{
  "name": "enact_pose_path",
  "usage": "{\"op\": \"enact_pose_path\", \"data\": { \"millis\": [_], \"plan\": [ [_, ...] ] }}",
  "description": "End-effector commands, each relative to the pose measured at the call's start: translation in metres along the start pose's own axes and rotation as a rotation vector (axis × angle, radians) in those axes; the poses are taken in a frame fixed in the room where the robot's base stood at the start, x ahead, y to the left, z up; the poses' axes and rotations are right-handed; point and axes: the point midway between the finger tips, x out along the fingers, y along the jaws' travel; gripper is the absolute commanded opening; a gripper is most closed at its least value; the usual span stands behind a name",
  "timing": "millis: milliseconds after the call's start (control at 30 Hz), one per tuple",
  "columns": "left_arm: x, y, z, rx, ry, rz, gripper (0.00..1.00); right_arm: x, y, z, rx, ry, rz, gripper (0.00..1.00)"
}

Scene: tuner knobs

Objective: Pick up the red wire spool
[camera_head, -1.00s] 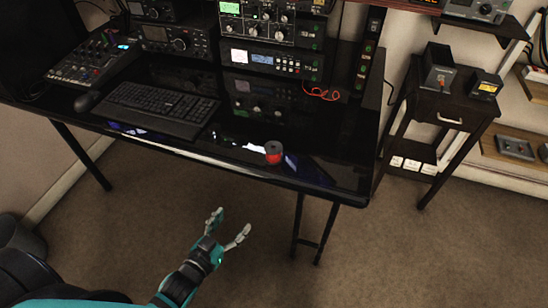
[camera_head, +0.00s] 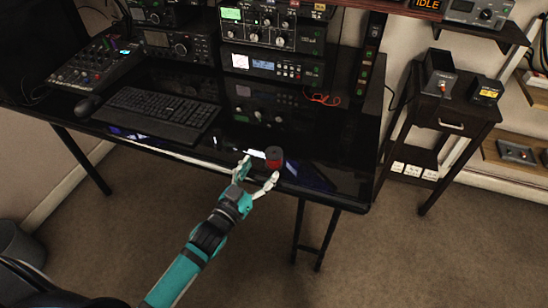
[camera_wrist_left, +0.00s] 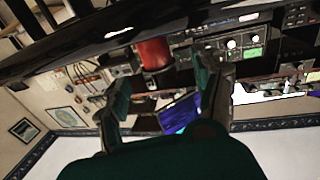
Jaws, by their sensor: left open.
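The red wire spool (camera_head: 274,160), with a dark top, stands on the glossy black desk (camera_head: 335,190) near its front edge. My left gripper (camera_head: 259,173) is open at the front edge of the desk, its fingertips just short of the spool. In the left wrist view the red spool (camera_wrist_left: 153,54) shows beyond and between the two spread fingers of my left gripper (camera_wrist_left: 166,75). Nothing is between the fingers. My right gripper is in neither view.
A black keyboard (camera_head: 158,112) and a mouse (camera_head: 88,104) lie left of the spool. Stacked radio units (camera_head: 272,65) stand behind it, with a red wire (camera_head: 322,99) nearby. A small side table (camera_head: 455,112) stands right of the desk. The desk around the spool is clear.

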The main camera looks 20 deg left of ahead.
Motion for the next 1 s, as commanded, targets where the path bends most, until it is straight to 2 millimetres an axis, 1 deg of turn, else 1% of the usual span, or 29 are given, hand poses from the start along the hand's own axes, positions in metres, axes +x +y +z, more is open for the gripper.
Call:
{"op": "enact_pose_path", "data": {
  "millis": [133, 267, 400, 500, 667, 700, 1000],
  "plan": [
    [0.013, 0.002, -0.003, -0.001, 0.001, 0.0, 0.68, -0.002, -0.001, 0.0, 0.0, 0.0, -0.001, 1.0],
    [0.034, 0.005, -0.007, -0.001, 0.002, 0.0, 0.68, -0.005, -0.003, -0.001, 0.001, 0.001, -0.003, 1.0],
    [0.05, 0.004, -0.005, 0.0, 0.0, 0.0, 0.68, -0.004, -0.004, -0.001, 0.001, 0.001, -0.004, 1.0],
    [0.053, 0.005, -0.005, -0.001, -0.001, 0.0, 0.68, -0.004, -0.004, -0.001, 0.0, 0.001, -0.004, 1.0],
    [0.053, 0.005, -0.005, -0.001, -0.001, 0.0, 0.68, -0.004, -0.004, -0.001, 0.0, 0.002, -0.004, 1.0],
    [0.053, 0.005, -0.005, -0.001, -0.001, 0.0, 0.66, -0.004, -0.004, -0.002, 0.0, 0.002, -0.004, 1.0],
    [0.053, 0.004, -0.005, -0.001, -0.001, 0.0, 0.27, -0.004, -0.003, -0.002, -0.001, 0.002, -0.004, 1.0]
  ]
}}
